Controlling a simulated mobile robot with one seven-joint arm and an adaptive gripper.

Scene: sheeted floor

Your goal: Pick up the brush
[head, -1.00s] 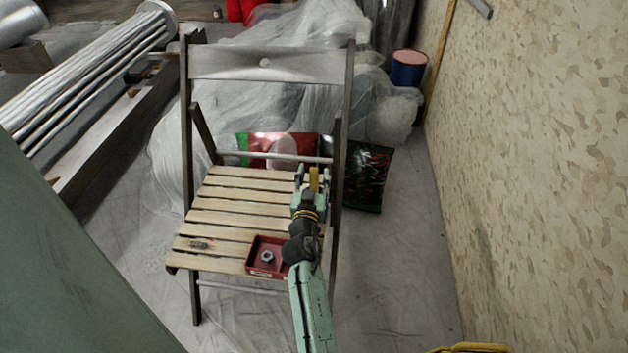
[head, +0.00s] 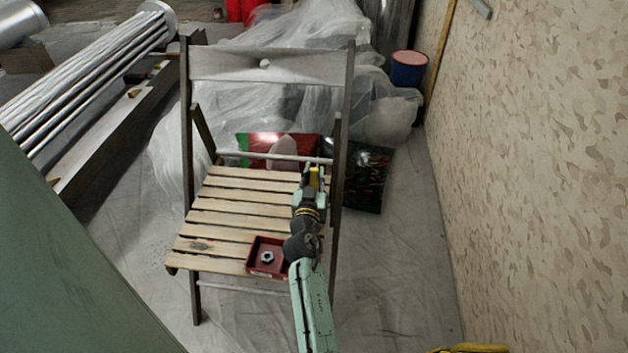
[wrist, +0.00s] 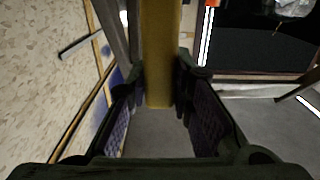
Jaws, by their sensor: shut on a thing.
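The brush (head: 314,179) shows as a yellow piece at the tip of my gripper, above the right side of the chair seat in the head view. In the wrist view it is a long yellow bar (wrist: 159,45) running up from between the fingers. My gripper (head: 315,174) is shut on it, with one finger on each side in the wrist view (wrist: 160,88). The rest of the brush is out of frame or hidden by the gripper. I cannot tell whether it touches the chair.
The wooden folding chair (head: 225,216) has a slatted seat. A red tray (head: 253,267) holding a nut and a small dark item (head: 201,246) lie on it. The backrest crossbar (head: 265,65) stands beyond my gripper. A patterned wall (head: 540,170) is right; bare sheeted floor (head: 400,270) lies between.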

